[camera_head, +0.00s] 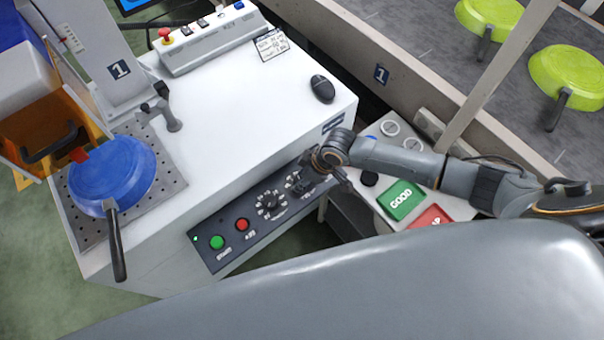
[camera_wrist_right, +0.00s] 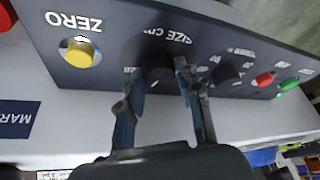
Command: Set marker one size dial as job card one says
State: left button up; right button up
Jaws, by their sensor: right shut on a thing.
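Marker one is the white machine (camera_head: 230,120) with a dark control panel (camera_head: 228,252) along its front edge. My right gripper (camera_head: 312,172) is at the right part of this panel. In the right wrist view its two fingers (camera_wrist_right: 160,72) stand on either side of the dark size dial (camera_wrist_right: 157,78), under the "SIZE CM" lettering, and are shut on it. The dial's setting cannot be read, as the fingers cover much of its scale. The job card (camera_head: 271,44) lies at the machine's back edge, its writing too small to read. My left gripper is not in view.
A second dial (camera_head: 269,201), a red button (camera_head: 241,225) and a green button (camera_head: 217,242) sit beside the size dial. A yellow ZERO button (camera_wrist_right: 79,54) is on its other side. A blue pan (camera_head: 112,172) rests on the perforated plate. GOOD (camera_head: 401,200) and red pads lie right.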

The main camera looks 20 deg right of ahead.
dwell(0.4)
jog(key=o, duration=1.1)
jog(key=shift+o, duration=0.2)
jog(key=shift+r, duration=0.1)
jog(key=v, duration=1.1)
jog(key=shift+s+d+r, duration=0.15)
jog(key=shift+s+r, duration=0.05)
jog(key=shift+r, duration=0.15)
